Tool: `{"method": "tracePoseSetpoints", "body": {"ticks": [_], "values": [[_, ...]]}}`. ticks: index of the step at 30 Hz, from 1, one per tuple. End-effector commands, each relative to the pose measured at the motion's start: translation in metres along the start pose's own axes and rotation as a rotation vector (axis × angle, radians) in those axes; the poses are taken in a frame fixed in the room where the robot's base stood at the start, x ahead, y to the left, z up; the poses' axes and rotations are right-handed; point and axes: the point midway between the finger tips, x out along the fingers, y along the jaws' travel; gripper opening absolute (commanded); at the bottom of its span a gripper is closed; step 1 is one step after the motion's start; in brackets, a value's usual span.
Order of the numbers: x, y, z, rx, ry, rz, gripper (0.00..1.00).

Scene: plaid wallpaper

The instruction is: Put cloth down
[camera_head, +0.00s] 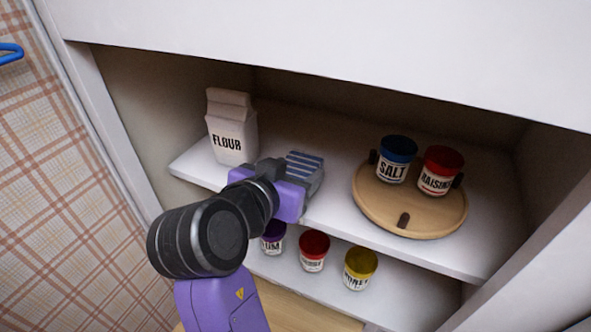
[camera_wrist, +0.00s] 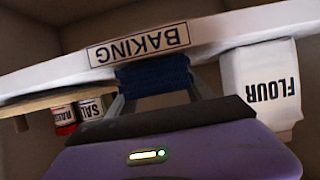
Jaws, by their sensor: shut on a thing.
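The cloth (camera_head: 305,162) is blue with pale stripes in the head view. It sits in my gripper (camera_head: 314,180) at the front part of the upper shelf (camera_head: 335,232), between the flour bag and the round wooden tray. In the wrist view, which is upside down, the dark blue cloth (camera_wrist: 155,76) lies between the two fingers of my gripper (camera_wrist: 160,88), by the shelf edge with the BAKING label (camera_wrist: 138,45). My gripper is shut on the cloth. Part of the cloth is hidden by the gripper, and I cannot tell whether it touches the shelf.
The flour bag (camera_head: 230,128) stands left of my gripper. The round wooden tray (camera_head: 400,219) at right holds the salt jar (camera_head: 394,163) and raisins jar (camera_head: 438,173). Several jars, including a yellow-lidded one (camera_head: 359,268), stand on the shelf below.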

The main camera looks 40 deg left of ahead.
Motion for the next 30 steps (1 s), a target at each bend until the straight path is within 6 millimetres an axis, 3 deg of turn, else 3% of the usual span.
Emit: {"method": "tracePoseSetpoints", "body": {"ticks": [4,5,8,20,23,30], "values": [[0.001,0.000,0.003,0.000,0.000,0.000,0.20],[0.001,0.000,0.003,0.000,0.000,0.000,0.63],[0.001,0.000,0.002,0.000,-0.001,0.000,0.81],[-0.003,0.000,-0.001,0.000,0.000,-0.001,0.81],[-0.015,-0.001,0.000,0.000,0.001,-0.003,0.81],[-0.063,-0.001,0.001,0.001,0.002,-0.005,0.81]]}}
